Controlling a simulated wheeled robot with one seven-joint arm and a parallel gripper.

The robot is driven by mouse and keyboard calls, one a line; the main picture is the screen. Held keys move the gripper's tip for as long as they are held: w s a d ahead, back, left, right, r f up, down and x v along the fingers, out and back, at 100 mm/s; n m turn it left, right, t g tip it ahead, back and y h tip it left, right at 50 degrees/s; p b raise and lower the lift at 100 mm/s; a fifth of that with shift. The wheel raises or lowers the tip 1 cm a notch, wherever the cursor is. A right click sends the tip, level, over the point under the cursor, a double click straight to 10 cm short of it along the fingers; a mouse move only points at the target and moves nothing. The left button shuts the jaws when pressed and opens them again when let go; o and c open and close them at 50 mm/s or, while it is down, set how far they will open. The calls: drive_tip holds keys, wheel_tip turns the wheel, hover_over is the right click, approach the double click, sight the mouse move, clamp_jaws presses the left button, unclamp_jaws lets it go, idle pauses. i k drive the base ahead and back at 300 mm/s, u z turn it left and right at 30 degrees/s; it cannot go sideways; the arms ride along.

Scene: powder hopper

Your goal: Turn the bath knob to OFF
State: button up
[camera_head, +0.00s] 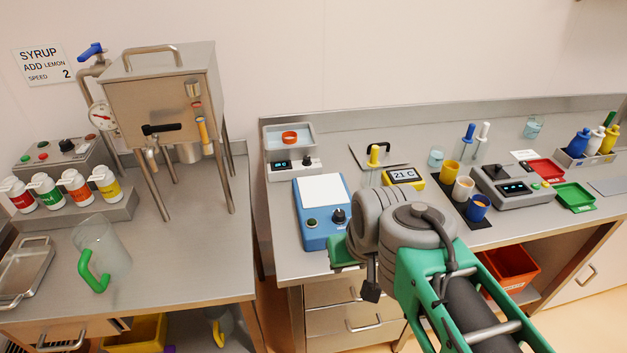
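The bath (290,137) is a grey unit with a shallow open basin at the back left of the right-hand counter. An orange-red ring (290,137) sits in the basin. Its white front panel carries a small dark display (280,163) and a small dark knob (307,161) to the right of it. The knob's pointer and the display text are too small to read. My arm (420,230) reaches in from the lower right, its grey joints in front of and below the bath. The gripper's fingertips do not show, so I see nothing touching the knob.
A blue device (322,235) with a white plate and dark knob (339,214) stands in front of the bath. A yellow thermometer box (404,177) reading 21 C, cups and a grey scale (512,187) stand to the right. A steel hopper (165,100) stands on the left counter.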

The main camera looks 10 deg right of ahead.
sight(307, 162)
drive_tip(key=z, duration=0.1)
drive_tip(key=k, duration=0.4)
drive_tip(key=u, duration=0.9)
drive_tip(key=i, duration=1.1)
drive_tip(key=z, duration=0.8)
